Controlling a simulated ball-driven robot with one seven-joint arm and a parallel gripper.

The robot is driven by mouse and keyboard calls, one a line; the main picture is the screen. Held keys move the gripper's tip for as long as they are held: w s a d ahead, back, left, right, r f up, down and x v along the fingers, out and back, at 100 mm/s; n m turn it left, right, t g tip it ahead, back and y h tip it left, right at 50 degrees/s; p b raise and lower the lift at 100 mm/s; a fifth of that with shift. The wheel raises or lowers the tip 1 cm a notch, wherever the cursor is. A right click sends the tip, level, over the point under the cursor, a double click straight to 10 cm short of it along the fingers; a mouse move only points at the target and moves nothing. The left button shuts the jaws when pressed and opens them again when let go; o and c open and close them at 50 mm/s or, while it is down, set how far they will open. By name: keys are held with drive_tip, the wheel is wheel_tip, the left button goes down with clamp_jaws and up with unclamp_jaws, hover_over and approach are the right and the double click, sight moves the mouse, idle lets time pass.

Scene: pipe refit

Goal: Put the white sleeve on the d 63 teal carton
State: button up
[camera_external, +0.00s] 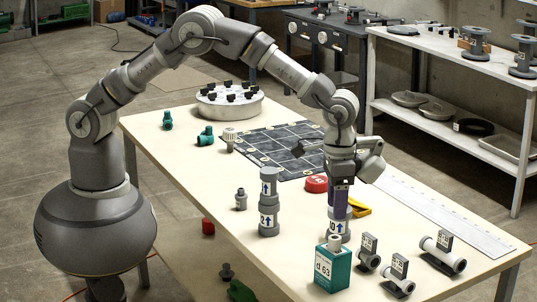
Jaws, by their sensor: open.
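The teal carton (333,272) marked "d 63" stands near the front edge of the table. A short whitish sleeve (334,242) appears upright on its top. My gripper (339,212) points down just behind and above the carton, apart from that sleeve as far as I can see. It is open, though its fingertips are partly hidden. A grey labelled pipe piece (338,232) stands under it; I cannot tell whether the fingers touch it. Another white ringed piece (230,133) sits on a grey fitting further back.
Grey tee fittings with label plates (399,270) stand right of the carton. A grey pipe stack with arrows (268,205) stands to the left. A red cap (316,184), a yellow item (359,207) and a dark gridded mat (275,150) lie behind. A long ruler (440,215) lies along the right edge.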

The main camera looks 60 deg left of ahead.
wheel_tip(320, 180, up, 3)
drive_tip(key=shift+r, duration=0.2)
drive_tip(key=shift+r, duration=0.1)
drive_tip(key=w+a+r+n+t+h, duration=0.1)
drive_tip(key=w+a+r+t, duration=0.1)
drive_tip(key=w+a+r, duration=0.5)
drive_tip(key=w+a+r+t+h, duration=0.15)
drive_tip(key=a+r, duration=0.35)
drive_tip(key=r, duration=0.6)
drive_tip(key=w+a+r+n+t, duration=0.1)
drive_tip(key=w+a+r+t, duration=0.2)
drive_tip(key=a+r, duration=0.45)
drive_tip(key=s+a+r+n+t, duration=0.1)
drive_tip(key=a+r+t, duration=0.1)
drive_tip(key=a+r, duration=0.5)
drive_tip(key=s+a+r+t, duration=0.15)
drive_tip(key=a+r, duration=0.25)
drive_tip(key=r, duration=0.6)
drive_tip(key=s+a+r+t+y, duration=0.1)
drive_tip(key=s+a+r+t, duration=0.1)
drive_tip(key=s+a+r, duration=0.3)
drive_tip(key=s+a+r+n+t+y, duration=0.1)
drive_tip(key=s+a+r+t, duration=0.2)
drive_tip(key=r, duration=0.7)
drive_tip(key=s+a, duration=0.2)
drive_tip(key=a, duration=0.1)
drive_tip(key=shift+a+n, duration=0.25)
drive_tip(key=shift+n, duration=0.05)
drive_tip(key=shift+f+y, duration=0.15)
drive_tip(key=shift+y, duration=0.1)
